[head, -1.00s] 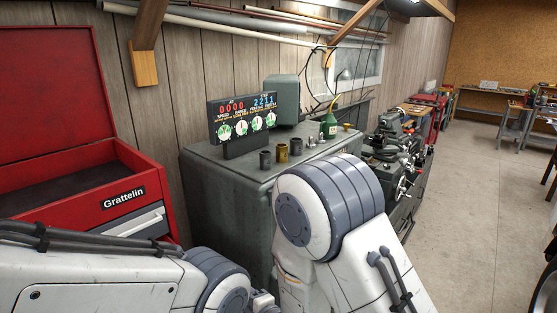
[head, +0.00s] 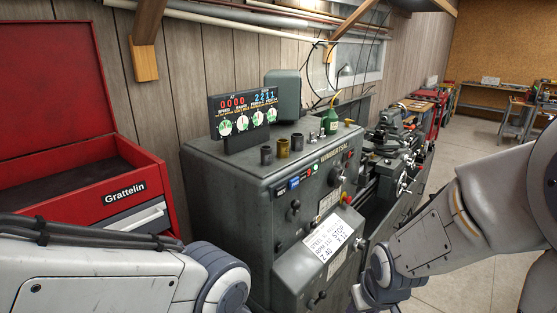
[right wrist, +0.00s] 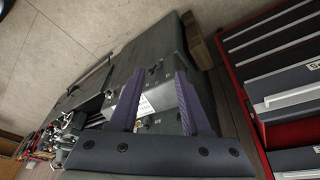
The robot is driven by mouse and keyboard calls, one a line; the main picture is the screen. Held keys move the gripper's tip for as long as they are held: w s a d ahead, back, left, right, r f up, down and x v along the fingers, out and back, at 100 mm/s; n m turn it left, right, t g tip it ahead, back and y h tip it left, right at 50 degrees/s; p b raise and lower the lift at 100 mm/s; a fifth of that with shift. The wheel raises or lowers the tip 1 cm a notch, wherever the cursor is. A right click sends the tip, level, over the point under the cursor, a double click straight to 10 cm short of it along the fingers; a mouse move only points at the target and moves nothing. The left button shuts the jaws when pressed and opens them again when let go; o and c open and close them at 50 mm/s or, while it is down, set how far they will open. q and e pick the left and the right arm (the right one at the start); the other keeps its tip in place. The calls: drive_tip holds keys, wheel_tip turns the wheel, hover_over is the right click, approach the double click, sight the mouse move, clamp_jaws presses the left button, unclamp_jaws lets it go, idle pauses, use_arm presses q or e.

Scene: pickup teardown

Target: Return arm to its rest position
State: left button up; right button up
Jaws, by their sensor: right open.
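My right arm (head: 450,225) is at the right of the head view, bent beside the lathe's front. Its gripper is outside the head view. In the right wrist view the right gripper (right wrist: 160,70) has two purple fingers spread apart, with nothing between them; the lathe shows beyond them. My left arm (head: 110,275) comes in low from the left of the head view, in front of the red tool chest. The left gripper is not visible.
The grey lathe (head: 230,195) stands by the wall, with a readout box (head: 244,120), small cylinders and a green bottle (head: 329,122) on top. A red tool chest (head: 100,200) with its lid up is at left. Open floor (head: 470,140) lies at right.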

drive_tip(key=s+a+f+n+g+b, duration=0.3)
drive_tip(key=s+a+b, duration=0.6)
drive_tip(key=s, duration=0.7)
drive_tip(key=a+n, duration=0.2)
drive_tip(key=a, duration=0.1)
drive_tip(key=shift+n+g+y+b, duration=0.3)
drive_tip(key=shift+y, duration=0.1)
